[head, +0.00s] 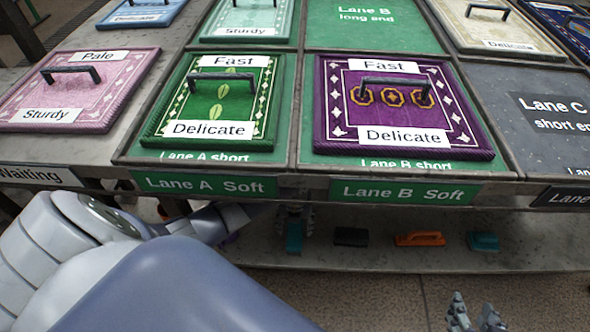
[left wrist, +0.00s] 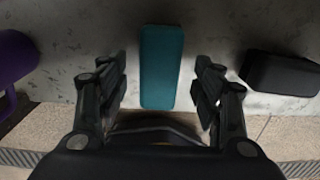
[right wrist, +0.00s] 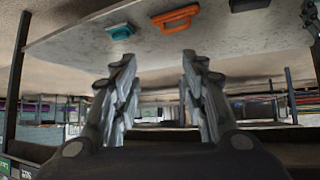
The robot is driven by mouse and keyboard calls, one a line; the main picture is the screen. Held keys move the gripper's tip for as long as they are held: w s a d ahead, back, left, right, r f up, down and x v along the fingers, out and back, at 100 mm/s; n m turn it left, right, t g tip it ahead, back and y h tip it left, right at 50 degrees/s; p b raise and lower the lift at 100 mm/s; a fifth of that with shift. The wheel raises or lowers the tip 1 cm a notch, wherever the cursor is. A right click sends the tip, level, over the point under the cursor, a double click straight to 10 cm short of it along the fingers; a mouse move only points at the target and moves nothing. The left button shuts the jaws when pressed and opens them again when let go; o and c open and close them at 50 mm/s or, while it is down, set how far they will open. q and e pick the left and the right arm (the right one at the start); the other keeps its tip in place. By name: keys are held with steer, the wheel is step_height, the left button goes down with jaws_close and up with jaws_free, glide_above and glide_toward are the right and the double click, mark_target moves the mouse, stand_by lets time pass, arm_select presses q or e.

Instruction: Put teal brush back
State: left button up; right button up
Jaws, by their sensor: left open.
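A teal brush (head: 294,238) sits on the lower shelf below the Lane A and Lane B signs. In the left wrist view the teal brush (left wrist: 161,67) lies between the spread fingers of my left gripper (left wrist: 161,85), with a gap on each side. My left gripper (head: 295,216) is open, over the brush in the head view. A second teal tool (head: 484,241) is farther right on the same shelf and shows in the right wrist view (right wrist: 120,31). My right gripper (head: 475,314) is open and empty, in front of the shelf; its fingers show in the right wrist view (right wrist: 158,75).
A black block (head: 351,237) and an orange handled tool (head: 420,239) stand between the teal ones on the lower shelf (head: 385,258). A purple item (left wrist: 14,60) is left of the brush. Above, the tabletop edge overhangs, with green (head: 202,108) and purple (head: 385,120) rugs on it.

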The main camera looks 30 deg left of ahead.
mark_target(295, 230)
arm_select(q)
step_height(295, 230, up, 5)
steer(key=shift+f+p, duration=0.2)
steer(key=shift+p, duration=0.6)
step_height(295, 230, up, 3)
steer(key=shift+f+p, duration=0.1)
steer(key=shift+p, duration=0.35)
arm_select(e)
steer(key=s+d+f+g, duration=0.1)
steer(key=s+f+g, duration=0.1)
steer(key=s, duration=0.3)
steer(key=s+d+f+g+h, duration=0.1)
steer(key=s+d+f+g, duration=0.1)
steer(key=s+g, duration=0.2)
steer(key=shift+s+d+h, duration=0.3)
steer(key=shift+s, duration=0.8)
steer(key=shift+f, duration=0.1)
